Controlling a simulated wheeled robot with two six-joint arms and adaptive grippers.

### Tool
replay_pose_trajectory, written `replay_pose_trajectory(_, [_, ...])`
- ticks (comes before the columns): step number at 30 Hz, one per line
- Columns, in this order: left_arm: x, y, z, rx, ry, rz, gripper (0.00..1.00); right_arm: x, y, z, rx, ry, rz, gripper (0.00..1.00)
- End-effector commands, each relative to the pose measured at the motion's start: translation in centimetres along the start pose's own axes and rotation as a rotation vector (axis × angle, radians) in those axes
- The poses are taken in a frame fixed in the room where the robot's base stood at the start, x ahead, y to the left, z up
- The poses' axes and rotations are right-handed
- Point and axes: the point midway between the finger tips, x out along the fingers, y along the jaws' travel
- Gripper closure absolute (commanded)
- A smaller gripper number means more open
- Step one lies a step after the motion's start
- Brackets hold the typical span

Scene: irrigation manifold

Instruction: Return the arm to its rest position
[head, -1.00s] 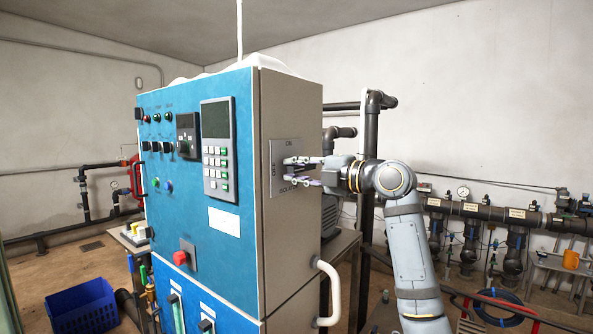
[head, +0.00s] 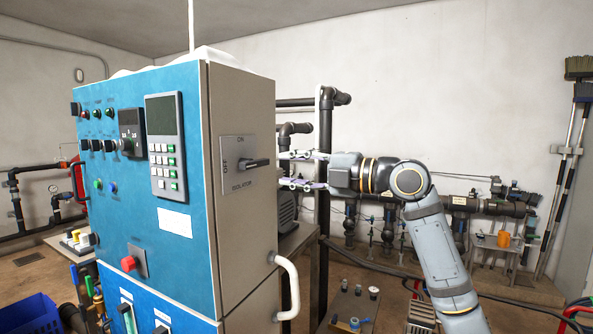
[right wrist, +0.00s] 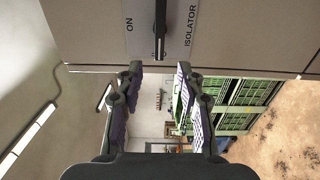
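My right gripper (head: 306,170) is open and empty, to the right of the side face of the blue and beige control cabinet (head: 240,215). The isolator switch (head: 238,165) on that face has a dark handle lying level, pointing right toward the gripper. In the right wrist view the two spread fingers (right wrist: 157,88) have nothing between them, and the isolator handle (right wrist: 160,30) lies beyond their tips, apart from them. My left gripper is in neither view.
A white curved handle (head: 289,290) sticks out low on the cabinet side. Dark upright pipework (head: 325,150) stands behind the gripper. A low table (head: 350,305) with small items is at the lower middle. A blue crate (head: 28,315) sits at the lower left.

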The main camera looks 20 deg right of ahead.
Motion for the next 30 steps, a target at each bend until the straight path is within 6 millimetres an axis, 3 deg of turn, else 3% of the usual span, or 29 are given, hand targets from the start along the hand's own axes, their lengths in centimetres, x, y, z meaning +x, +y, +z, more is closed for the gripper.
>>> replay_pose_trajectory(6, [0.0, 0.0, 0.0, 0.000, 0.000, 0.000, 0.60, -1.0, 0.0, -0.1, 0.001, 0.001, -0.002, 0.62])
replay_pose_trajectory(21, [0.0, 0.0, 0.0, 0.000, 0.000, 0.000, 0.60, -0.6, -0.7, 0.6, 0.030, -0.010, -0.004, 0.62])
replay_pose_trajectory(23, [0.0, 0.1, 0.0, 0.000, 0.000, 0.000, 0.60, 0.2, -2.1, 2.2, 0.096, -0.034, -0.009, 0.62])
replay_pose_trajectory(26, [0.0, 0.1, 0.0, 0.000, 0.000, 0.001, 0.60, 2.1, -7.2, 6.5, 0.284, -0.117, -0.029, 0.62])
replay_pose_trajectory(30, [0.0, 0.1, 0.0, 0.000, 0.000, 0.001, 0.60, 4.3, -17.9, 12.8, 0.585, -0.281, -0.068, 0.62])
